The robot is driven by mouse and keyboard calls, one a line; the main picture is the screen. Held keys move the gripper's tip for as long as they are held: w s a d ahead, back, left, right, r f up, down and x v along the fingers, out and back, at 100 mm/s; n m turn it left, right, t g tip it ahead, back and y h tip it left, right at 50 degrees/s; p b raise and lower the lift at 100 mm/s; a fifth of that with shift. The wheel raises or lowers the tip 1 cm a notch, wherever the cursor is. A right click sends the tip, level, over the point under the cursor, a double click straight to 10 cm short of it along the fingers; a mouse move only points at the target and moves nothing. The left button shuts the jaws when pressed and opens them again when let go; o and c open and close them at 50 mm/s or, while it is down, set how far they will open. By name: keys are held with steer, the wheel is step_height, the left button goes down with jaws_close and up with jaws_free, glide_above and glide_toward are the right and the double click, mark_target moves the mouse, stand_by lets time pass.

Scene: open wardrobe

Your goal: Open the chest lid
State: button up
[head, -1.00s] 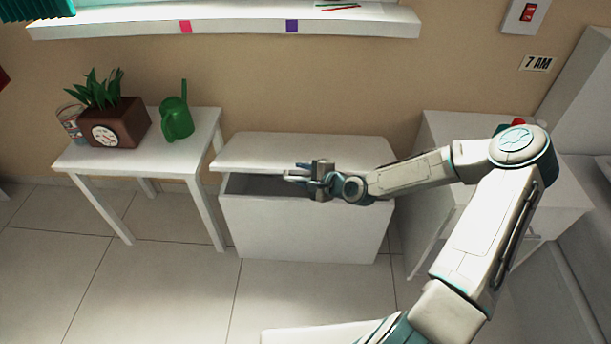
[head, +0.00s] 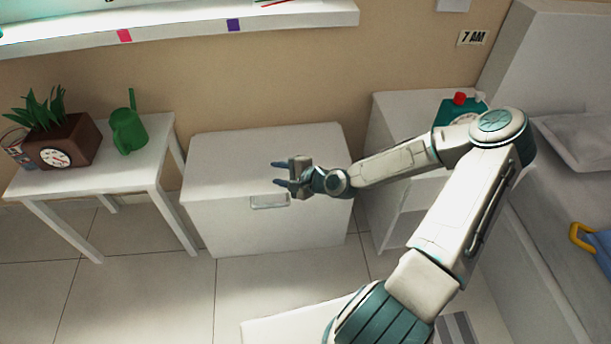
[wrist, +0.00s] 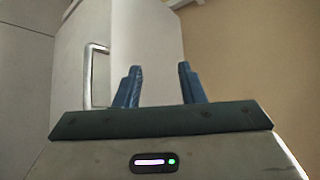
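The white chest (head: 225,235) stands against the wall, and its lid (head: 235,160) is down with no dark gap showing. A pale bar handle (head: 270,201) is on the chest's front, just below the lid edge. My gripper (head: 276,174) is open and empty, with its fingers pointing left in the head view, over the lid near the handle. In the wrist view the two blue fingers (wrist: 158,78) are apart with nothing between them. The handle (wrist: 92,75) is left of the fingers there, apart from them, and the lid (wrist: 145,40) lies beyond them.
Left of the chest a white table (head: 150,175) bears a planter with a clock face (head: 65,145) and a green watering can (head: 128,130). A white nightstand (head: 390,110) stands close on the right, with a bed (head: 570,195) beyond.

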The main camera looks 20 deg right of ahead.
steer(key=p+v, duration=0.4)
steer(key=v, duration=0.5)
steer(key=shift+s, duration=0.2)
stand_by(0.4)
steer(key=shift+f, duration=0.15)
steer(key=shift+p, duration=0.4)
